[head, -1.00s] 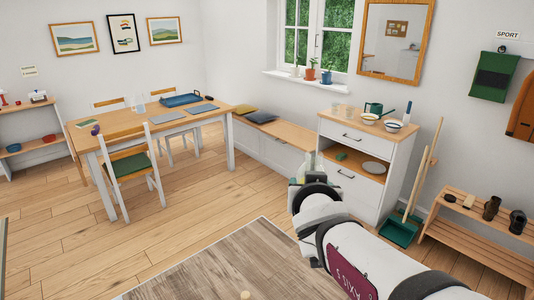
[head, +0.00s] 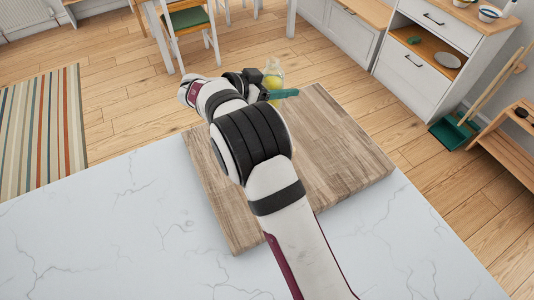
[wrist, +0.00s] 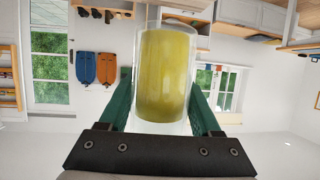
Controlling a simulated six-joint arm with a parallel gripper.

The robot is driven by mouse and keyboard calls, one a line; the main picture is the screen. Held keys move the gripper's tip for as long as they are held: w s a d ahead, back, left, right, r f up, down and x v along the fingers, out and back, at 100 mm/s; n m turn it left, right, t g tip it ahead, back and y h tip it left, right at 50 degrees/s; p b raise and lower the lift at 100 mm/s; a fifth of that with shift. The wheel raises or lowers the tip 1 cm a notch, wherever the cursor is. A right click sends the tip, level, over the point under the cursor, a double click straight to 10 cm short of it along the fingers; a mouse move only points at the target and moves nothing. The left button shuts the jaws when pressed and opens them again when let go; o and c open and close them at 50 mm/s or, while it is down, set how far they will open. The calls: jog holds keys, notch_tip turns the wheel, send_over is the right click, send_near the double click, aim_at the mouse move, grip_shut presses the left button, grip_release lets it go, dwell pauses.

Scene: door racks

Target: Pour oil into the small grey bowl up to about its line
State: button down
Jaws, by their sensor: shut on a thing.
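A clear glass container of yellow oil (head: 274,79) is above the far edge of the wooden board. It looks roughly upright, with clear glass above the oil. In the wrist view the oil container (wrist: 165,75) sits between the two green fingers. My gripper (head: 277,92) is shut on it; the wrist view shows my gripper (wrist: 160,100) with one finger on each side. I cannot make out a small grey bowl in either view; my arm covers part of the board.
The wooden board (head: 345,150) lies on a white marble worktop (head: 110,240), and its visible right part is bare. Beyond are a wooden floor, a striped rug (head: 45,130), a chair (head: 185,25) and a white cabinet (head: 425,60) with bowls on top.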

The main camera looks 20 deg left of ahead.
jog(key=shift+m+g+h, duration=0.5)
jog(key=shift+m+h, duration=0.2)
jog(key=s+a+f, duration=0.1)
jog(key=s+f, duration=0.1)
jog(key=f, duration=0.1)
jog(key=s+a+f, duration=0.2)
jog(key=s+f, duration=0.1)
jog(key=s+a+f, duration=0.1)
jog(key=s+f, duration=0.2)
jog(key=shift+a+f, duration=0.2)
jog(key=shift+a, duration=0.1)
jog(key=shift+d+f, duration=0.1)
jog(key=shift+s+f+m+y, duration=0.1)
jog(key=shift+f+m+y, duration=0.4)
jog(key=shift+m+y, duration=0.15)
jog(key=shift+s+d+m+t+y, duration=0.1)
jog(key=shift+d+m+t+y, duration=0.15)
jog(key=shift+m+y, duration=0.25)
jog(key=shift+s+d+m+t+y, duration=0.15)
jog(key=shift+m+t+y, duration=0.15)
jog(key=shift+m, duration=0.25)
jog(key=shift+d+r+m+t+y, duration=0.25)
jog(key=shift+r+m+y, duration=0.2)
jog(key=shift+r+m, duration=0.2)
jog(key=shift+a+f+m+t+y, duration=0.2)
jog(key=shift+m+t+y, duration=0.1)
jog(key=shift+m+y, duration=0.15)
